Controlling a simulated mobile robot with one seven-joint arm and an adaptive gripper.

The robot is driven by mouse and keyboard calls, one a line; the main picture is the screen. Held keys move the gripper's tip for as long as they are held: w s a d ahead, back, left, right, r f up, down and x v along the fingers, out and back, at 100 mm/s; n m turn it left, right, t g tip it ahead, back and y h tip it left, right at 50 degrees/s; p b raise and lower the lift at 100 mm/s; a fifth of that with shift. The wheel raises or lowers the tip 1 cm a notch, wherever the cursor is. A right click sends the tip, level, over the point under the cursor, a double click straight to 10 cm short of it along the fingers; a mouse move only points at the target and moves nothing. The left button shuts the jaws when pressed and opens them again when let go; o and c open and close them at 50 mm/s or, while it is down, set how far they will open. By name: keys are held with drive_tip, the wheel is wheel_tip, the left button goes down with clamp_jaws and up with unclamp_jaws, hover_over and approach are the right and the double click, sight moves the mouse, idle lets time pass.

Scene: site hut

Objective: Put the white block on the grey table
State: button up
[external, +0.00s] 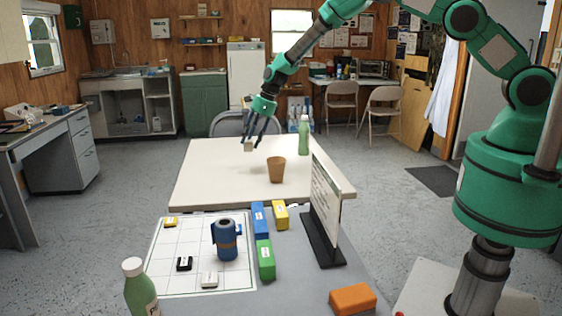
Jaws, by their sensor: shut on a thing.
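My gripper (251,141) hangs over the far part of the white-topped table. It is shut on a small white block (248,147), partly covered by the fingers. I cannot tell whether the block is just above the tabletop or touching it. The grey table (300,290) is in the foreground, adjoining the near edge of the white-topped table.
The white-topped table (215,185) bears a tan cup (276,170) and a green bottle (304,135). The grey table holds a white gridded mat (165,270), blue mug (226,240), black block (184,264), several coloured blocks, an upright board (325,205) and a green bottle (140,290).

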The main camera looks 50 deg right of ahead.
drive_tip(key=shift+a, duration=0.1)
drive_tip(key=s+a+n+g+y, duration=0.15)
drive_tip(key=s+a+n, duration=0.35)
drive_tip(key=s+a, duration=0.7)
drive_tip(key=s+a+n+g, duration=0.2)
drive_tip(key=s+a+n, duration=0.3)
drive_tip(key=s+a, duration=0.8)
drive_tip(key=s+a+n+g+h, duration=0.1)
drive_tip(key=s+a+n, duration=0.4)
drive_tip(key=s, duration=0.7)
drive_tip(key=s+a+n+g, duration=0.2)
drive_tip(key=s+a+n, duration=0.2)
drive_tip(key=s+a, duration=0.5)
drive_tip(key=s, duration=0.3)
drive_tip(key=shift+s+a+n+h, duration=0.3)
drive_tip(key=shift+s+n+h, duration=0.05)
drive_tip(key=shift+n, duration=0.05)
drive_tip(key=shift+r, duration=0.1)
drive_tip(key=shift+f+b, duration=0.6)
drive_tip(key=shift+f, duration=2.5)
drive_tip(key=shift+c, duration=0.2)
